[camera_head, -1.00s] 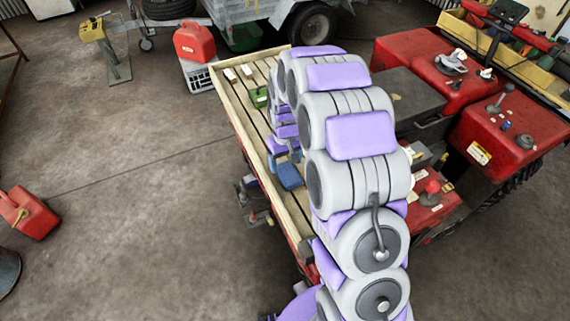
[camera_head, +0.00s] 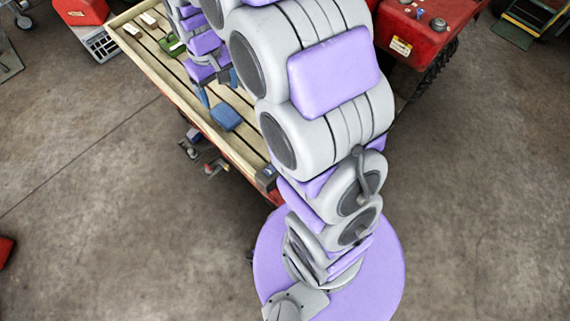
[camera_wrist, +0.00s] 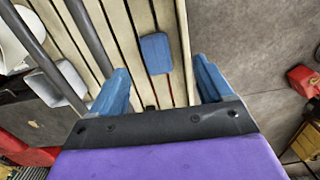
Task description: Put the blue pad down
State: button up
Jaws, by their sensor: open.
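The blue pad (camera_head: 226,116) lies flat on the slatted wooden bed (camera_head: 176,85) of the red vehicle, near the bed's left edge. In the wrist view the blue pad (camera_wrist: 156,53) rests on the slats, ahead of my fingers and between their lines, touching neither. My gripper (camera_wrist: 162,82) is open and empty, its two blue fingers spread wide. In the head view my gripper (camera_head: 219,86) is partly hidden by my arm and hangs above the bed just behind the pad.
A green object (camera_head: 172,45) and pale blocks (camera_head: 149,18) sit farther back on the bed. A raised wooden rim (camera_head: 150,75) runs along its left side. Open concrete floor lies left.

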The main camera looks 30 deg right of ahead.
jog(key=s+r+m, duration=0.1)
jog(key=s+r, duration=0.2)
jog(key=s, duration=1.2)
jog(key=s+r+g, duration=0.1)
jog(key=s+r, duration=0.1)
jog(key=s, duration=1.3)
jog(key=shift+s+r+m, duration=0.2)
jog(key=shift+r+m, duration=0.2)
jog(key=shift+o, duration=0.3)
